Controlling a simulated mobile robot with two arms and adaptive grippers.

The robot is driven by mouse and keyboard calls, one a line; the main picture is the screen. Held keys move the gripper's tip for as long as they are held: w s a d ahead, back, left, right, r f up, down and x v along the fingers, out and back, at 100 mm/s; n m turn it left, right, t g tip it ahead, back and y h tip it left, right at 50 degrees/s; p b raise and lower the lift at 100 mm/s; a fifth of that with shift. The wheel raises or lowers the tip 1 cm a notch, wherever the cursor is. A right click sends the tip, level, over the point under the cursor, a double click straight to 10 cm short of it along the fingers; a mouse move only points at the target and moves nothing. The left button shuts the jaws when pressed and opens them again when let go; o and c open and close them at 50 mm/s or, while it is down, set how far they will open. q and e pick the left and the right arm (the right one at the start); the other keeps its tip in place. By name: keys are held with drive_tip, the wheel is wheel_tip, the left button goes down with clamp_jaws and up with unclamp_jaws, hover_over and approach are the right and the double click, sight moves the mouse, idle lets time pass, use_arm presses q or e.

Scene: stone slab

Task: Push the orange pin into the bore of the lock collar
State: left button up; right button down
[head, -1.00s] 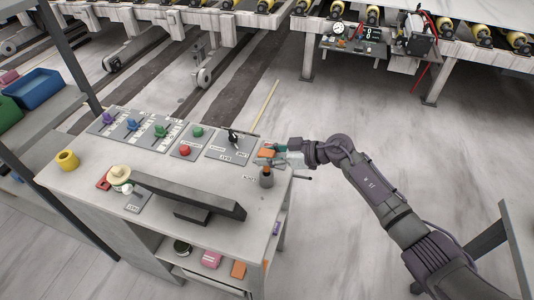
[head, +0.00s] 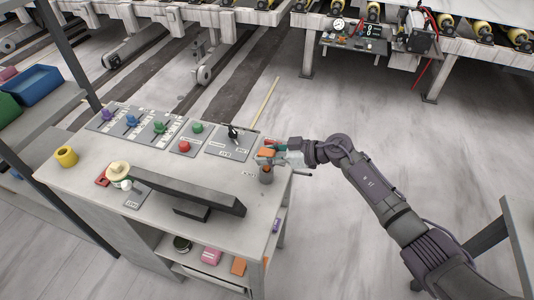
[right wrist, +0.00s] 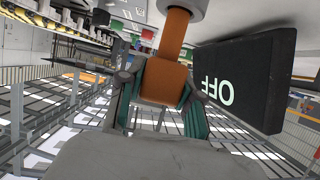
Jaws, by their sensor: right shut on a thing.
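The orange pin (right wrist: 176,38) is in the right wrist view, with a thick orange block (right wrist: 164,82) as its near end. My right gripper (right wrist: 162,100) is shut on that block, with teal fingers on both sides. The pin's far end meets a grey cylinder (right wrist: 188,6), apparently the lock collar, at the top edge. I cannot tell how deep the pin sits, and the bore is hidden. In the head view the orange block (head: 266,153) shows at my right gripper (head: 274,155), just behind a dark upright cylinder (head: 266,175) at the bench's right end. My left gripper is out of view.
A black block marked OFF (right wrist: 245,80) stands close on the right in the wrist view. The bench (head: 90,178) carries a long dark bar (head: 190,191), switch panels (head: 232,142) and a yellow ring (head: 66,156). Open floor (head: 350,240) lies to the right.

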sight(267, 170)
drive_tip(key=shift+f+b, duration=1.15)
drive_tip(key=shift+f, duration=0.95)
drive_tip(key=c, duration=0.7)
unclamp_jaws()
drive_tip(key=v, duration=1.2)
